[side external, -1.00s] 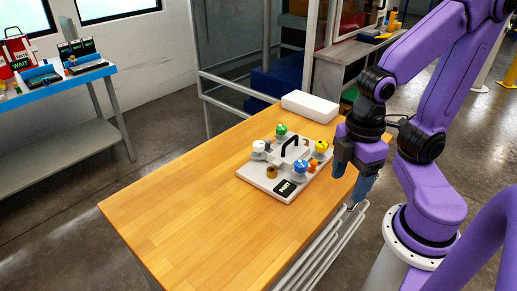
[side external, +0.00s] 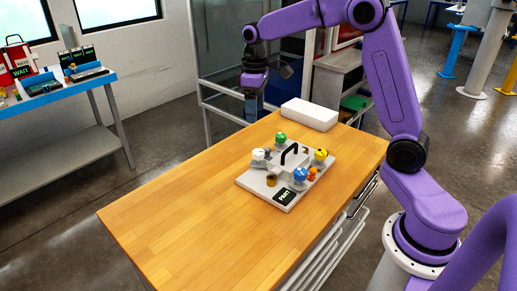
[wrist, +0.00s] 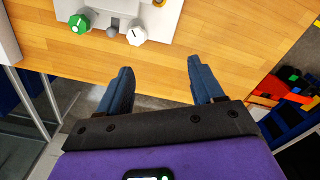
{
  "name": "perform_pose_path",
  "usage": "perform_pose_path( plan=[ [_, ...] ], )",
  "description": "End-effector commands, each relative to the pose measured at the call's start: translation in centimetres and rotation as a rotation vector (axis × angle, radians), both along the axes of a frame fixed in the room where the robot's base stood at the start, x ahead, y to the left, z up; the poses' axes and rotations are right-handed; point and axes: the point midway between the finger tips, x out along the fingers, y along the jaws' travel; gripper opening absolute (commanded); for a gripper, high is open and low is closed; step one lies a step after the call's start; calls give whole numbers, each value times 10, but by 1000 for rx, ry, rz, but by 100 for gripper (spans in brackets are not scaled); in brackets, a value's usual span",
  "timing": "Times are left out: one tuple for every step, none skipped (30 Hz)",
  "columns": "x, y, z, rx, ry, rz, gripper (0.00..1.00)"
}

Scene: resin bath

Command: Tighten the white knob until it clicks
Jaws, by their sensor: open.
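The white knob (side external: 259,156) sits at the left corner of a grey plate (side external: 268,185) on the wooden table. In the wrist view the white knob (wrist: 136,36) shows a dark pointer mark, at the plate's edge, beyond and between the fingertips. The plate also carries a green knob (side external: 280,138), a blue knob (side external: 300,175), a yellow knob (side external: 321,155), a black handle (side external: 289,150) and a dark label. My gripper (side external: 251,112) hangs fingers down near the table's far edge, apart from the knob. In the wrist view my gripper (wrist: 158,72) is open and empty.
A white box (side external: 309,114) lies on the table (side external: 190,205) behind the plate. The front left of the table is clear. A glass-panelled frame stands behind the table. A blue-topped bench (side external: 60,91) is at the far left.

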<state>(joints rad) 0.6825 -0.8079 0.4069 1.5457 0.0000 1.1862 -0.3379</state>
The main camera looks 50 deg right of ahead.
Motion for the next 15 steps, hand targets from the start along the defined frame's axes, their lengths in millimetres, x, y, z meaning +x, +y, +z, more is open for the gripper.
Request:
perform_pose_path(
  plan=[
    [11,-14,-2,0,2,-29,67],
    [15,-22,-3,0,3,-41,67],
    [20,-30,-4,0,3,-55,67],
    [23,-35,-5,-1,4,-63,67],
    [26,-39,-5,0,3,-70,67],
    [28,-43,-5,0,3,-77,67],
    [29,-46,-6,0,3,-80,67],
    [30,-47,-6,0,3,-83,67],
    [31,-49,-8,-1,4,-84,67],
    [31,-49,-9,-1,4,-85,67],
    [31,-50,-11,0,5,-85,67],
    [31,-50,-15,-1,6,-86,67],
    [31,-50,-18,-1,6,-86,67],
    [30,-49,-22,-1,6,-85,67],
    [30,-49,-28,0,8,-85,67]
  ],
)
